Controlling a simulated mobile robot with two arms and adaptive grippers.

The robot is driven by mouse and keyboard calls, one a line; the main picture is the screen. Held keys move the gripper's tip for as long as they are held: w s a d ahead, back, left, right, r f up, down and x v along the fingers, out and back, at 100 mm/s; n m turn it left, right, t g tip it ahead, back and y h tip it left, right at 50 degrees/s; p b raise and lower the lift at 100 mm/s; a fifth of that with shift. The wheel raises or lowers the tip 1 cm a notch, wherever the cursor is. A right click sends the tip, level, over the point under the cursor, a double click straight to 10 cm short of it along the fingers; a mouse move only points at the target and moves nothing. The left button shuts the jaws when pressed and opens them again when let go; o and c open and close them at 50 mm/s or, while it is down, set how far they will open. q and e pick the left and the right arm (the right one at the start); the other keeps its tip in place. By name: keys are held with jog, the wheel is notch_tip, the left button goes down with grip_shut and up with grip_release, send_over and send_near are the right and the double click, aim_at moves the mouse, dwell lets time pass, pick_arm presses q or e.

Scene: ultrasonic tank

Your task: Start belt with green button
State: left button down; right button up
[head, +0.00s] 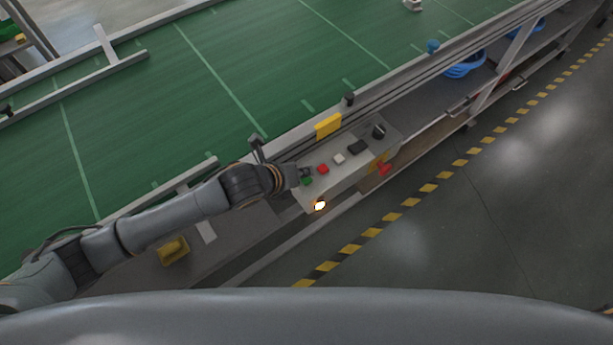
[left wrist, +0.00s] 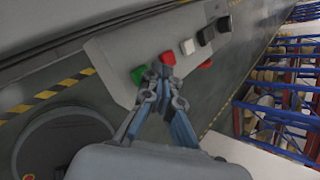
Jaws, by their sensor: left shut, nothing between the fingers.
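The green button (head: 307,181) is on the near left end of a grey control box (head: 330,178), beside a red button (head: 323,169). My left gripper (head: 304,173) is shut and empty right at the green button. In the left wrist view the closed fingertips (left wrist: 160,72) appear between the green button (left wrist: 138,75) and the red button (left wrist: 167,58), overlapping the green one's edge. Whether they touch it I cannot tell. The green belt (head: 210,75) runs behind the box. My right gripper is not in view.
The box also has a white button (head: 339,158), black knobs (head: 379,131) and a red side button (head: 384,169). A lamp (head: 320,205) glows at its lower front corner. Blue baskets (head: 465,68) stand on a shelf at right. The floor beyond the striped line is clear.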

pick_arm(q)
jog(key=shift+f, duration=0.15)
jog(key=shift+f, duration=0.25)
